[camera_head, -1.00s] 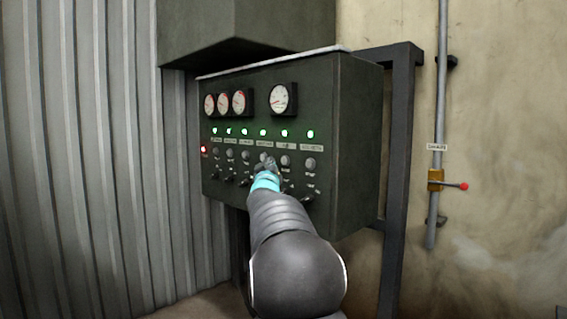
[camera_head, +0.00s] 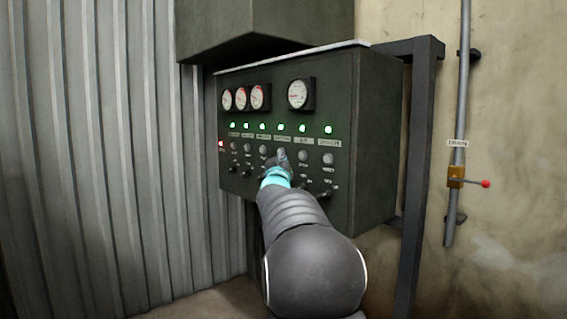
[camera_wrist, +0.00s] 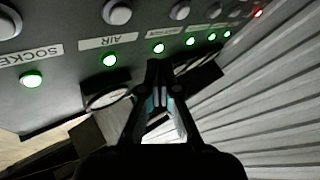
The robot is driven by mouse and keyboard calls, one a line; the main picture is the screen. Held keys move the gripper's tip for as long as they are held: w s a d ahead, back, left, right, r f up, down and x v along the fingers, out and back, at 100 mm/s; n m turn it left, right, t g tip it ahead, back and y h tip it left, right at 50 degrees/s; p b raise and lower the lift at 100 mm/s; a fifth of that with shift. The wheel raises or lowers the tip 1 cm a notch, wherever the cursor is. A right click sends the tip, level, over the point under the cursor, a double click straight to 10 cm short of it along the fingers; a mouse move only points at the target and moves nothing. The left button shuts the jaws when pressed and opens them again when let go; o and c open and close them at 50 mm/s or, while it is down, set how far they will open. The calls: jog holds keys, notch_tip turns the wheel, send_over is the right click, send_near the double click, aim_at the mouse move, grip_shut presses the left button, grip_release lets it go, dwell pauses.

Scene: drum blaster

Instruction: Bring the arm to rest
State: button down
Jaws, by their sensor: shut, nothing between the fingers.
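My gripper (camera_head: 280,160) is in front of the dark green control panel (camera_head: 335,110), over the row of round knobs below the lit lamps. From the head view I cannot tell whether it touches the panel. In the wrist view my gripper's fingers (camera_wrist: 158,75) are together at the centre, with nothing seen held. The arm is stretched forward from the bottom of the head view and hides part of the lower panel.
Green lamps (camera_head: 328,129) and one red lamp (camera_head: 221,143) are lit on the panel. Round gauges (camera_head: 298,94) sit above. A dark post (camera_head: 415,170) and a pipe with a red-tipped valve lever (camera_head: 470,182) stand right. A corrugated wall (camera_head: 100,150) is left.

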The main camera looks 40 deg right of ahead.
notch_tip(320, 180, down, 12)
jog(key=w+a+g+y, duration=0.2)
jog(key=a+y, duration=0.1)
jog(key=y, duration=0.2)
jog(key=s+a+f+g+y, duration=0.45)
jog(key=s+a+f, duration=0.25)
jog(key=a+f, duration=0.35)
jog(key=s+a+f+n+g+y+p, duration=0.1)
jog(key=s+a+f+g+y, duration=0.1)
jog(key=s+a, duration=1.1)
jog(key=s+a+f+n+g+y+p, duration=0.2)
jog(key=s+a, duration=1.2)
jog(key=s, duration=0.8)
jog(key=shift+a+f+y, duration=0.25)
jog(key=shift+f+y, duration=0.2)
